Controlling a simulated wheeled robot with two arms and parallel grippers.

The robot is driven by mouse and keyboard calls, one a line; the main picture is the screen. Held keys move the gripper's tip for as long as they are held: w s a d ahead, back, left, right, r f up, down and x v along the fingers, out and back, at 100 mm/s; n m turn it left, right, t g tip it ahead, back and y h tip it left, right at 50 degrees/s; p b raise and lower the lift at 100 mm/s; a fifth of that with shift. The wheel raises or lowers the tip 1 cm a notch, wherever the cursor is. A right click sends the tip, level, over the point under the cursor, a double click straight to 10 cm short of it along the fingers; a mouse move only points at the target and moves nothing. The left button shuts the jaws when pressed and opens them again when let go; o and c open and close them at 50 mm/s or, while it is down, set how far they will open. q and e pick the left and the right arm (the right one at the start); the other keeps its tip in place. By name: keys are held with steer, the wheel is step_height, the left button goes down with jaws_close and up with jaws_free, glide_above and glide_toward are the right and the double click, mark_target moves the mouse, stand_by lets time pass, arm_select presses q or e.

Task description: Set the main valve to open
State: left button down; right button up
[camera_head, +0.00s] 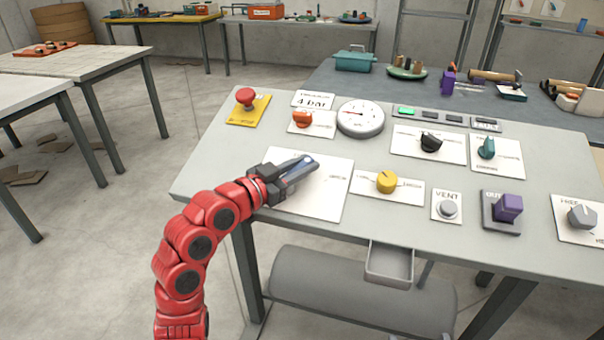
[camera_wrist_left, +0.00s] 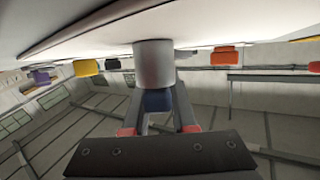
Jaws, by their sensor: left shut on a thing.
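The main valve appears to be the blue-tipped grey control on a large white plate (camera_head: 325,190) at the panel's front left. My left gripper (camera_head: 297,170) reaches over this plate from the left and covers most of the control. In the left wrist view, a grey cylinder (camera_wrist_left: 154,64) sticks out from the panel face with a dark blue handle (camera_wrist_left: 158,100) at its end. The left gripper's fingers (camera_wrist_left: 160,112) are shut around the blue handle. The plate's markings are too small to read, so the valve's setting cannot be told. My right gripper is out of view.
A yellow knob (camera_head: 387,181) is right of the plate. An orange knob (camera_head: 302,118), a round gauge (camera_head: 361,118) and a red mushroom button (camera_head: 246,97) sit behind it. A small grey tray (camera_head: 389,264) hangs at the panel's front edge.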

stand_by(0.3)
arm_select(q)
steer(key=c, duration=0.7)
jaws_free()
steer(key=v, duration=1.7)
steer(key=shift+s+a+r, duration=0.1)
steer(key=shift+a, duration=0.05)
